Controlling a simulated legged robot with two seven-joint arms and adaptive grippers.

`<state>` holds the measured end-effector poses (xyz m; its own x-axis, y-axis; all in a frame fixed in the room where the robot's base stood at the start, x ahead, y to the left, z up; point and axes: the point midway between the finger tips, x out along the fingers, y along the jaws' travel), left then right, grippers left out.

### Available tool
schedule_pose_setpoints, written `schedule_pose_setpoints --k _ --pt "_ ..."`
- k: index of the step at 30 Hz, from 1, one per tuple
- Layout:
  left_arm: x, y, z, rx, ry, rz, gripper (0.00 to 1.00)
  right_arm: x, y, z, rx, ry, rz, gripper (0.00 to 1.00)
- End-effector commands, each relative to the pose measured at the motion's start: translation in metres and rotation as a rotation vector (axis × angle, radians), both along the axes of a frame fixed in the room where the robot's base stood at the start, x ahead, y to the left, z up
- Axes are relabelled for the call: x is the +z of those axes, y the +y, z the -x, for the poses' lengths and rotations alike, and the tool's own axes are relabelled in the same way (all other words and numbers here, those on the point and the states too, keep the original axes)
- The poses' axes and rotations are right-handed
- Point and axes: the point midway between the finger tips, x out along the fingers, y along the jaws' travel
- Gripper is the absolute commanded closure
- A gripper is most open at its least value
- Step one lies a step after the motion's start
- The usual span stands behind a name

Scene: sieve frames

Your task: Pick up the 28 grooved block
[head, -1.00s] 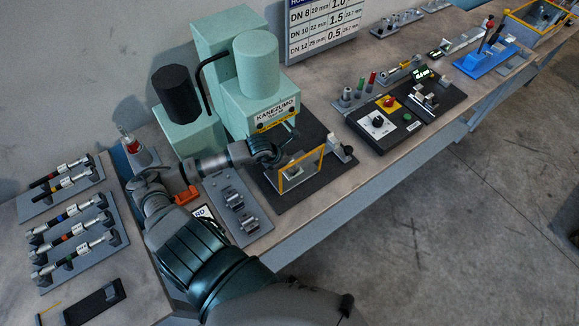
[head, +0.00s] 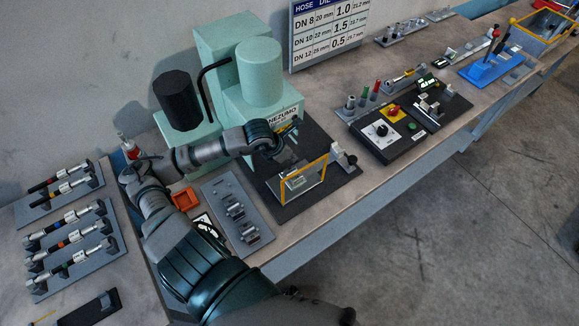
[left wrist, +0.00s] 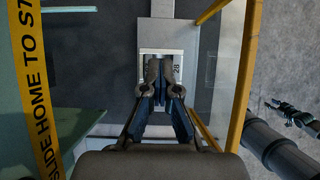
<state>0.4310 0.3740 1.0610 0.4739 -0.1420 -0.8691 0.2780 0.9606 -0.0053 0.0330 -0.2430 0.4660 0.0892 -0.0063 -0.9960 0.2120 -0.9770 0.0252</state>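The block marked 28 (left wrist: 177,68) shows in the left wrist view as a pale, squarish piece with a dark middle, seen from above. My left gripper (left wrist: 160,68) is in front of its middle. The fingertips are close together with only a narrow gap, and they hide part of the block. I cannot tell whether a part of the block is between them. In the head view my left gripper (head: 291,132) is by the front of the green press, above a silver piece (head: 298,183) behind the yellow-framed guard. My right gripper is not in view.
The yellow-framed clear guard (head: 327,172) stands close to the gripper. The green press (head: 262,80) rises behind. A grey plate with metal pieces (head: 225,190) and an orange tray (head: 185,198) lie left of the press base. A black control box (head: 385,140) is to the right.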

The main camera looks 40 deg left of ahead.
Motion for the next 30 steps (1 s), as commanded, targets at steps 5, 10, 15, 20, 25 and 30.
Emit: schedule_pose_setpoints --k 5,10,15,20,25,30 --pt "0.037 0.000 -0.001 -0.001 -0.007 -0.003 1.00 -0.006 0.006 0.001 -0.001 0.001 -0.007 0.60" --pt "0.065 0.002 -0.001 0.000 -0.008 0.000 1.00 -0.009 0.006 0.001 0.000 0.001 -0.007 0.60" --pt "0.081 0.003 -0.001 0.000 -0.002 0.003 1.00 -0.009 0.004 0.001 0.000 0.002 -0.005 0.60" --pt "0.087 0.003 -0.001 0.000 -0.003 0.002 1.00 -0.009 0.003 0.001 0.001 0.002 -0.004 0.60" --pt "0.088 0.003 -0.001 0.000 -0.003 0.002 1.00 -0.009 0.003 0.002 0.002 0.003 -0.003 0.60" --pt "0.088 0.001 0.000 0.000 -0.004 0.001 0.77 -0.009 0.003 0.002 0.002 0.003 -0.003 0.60"
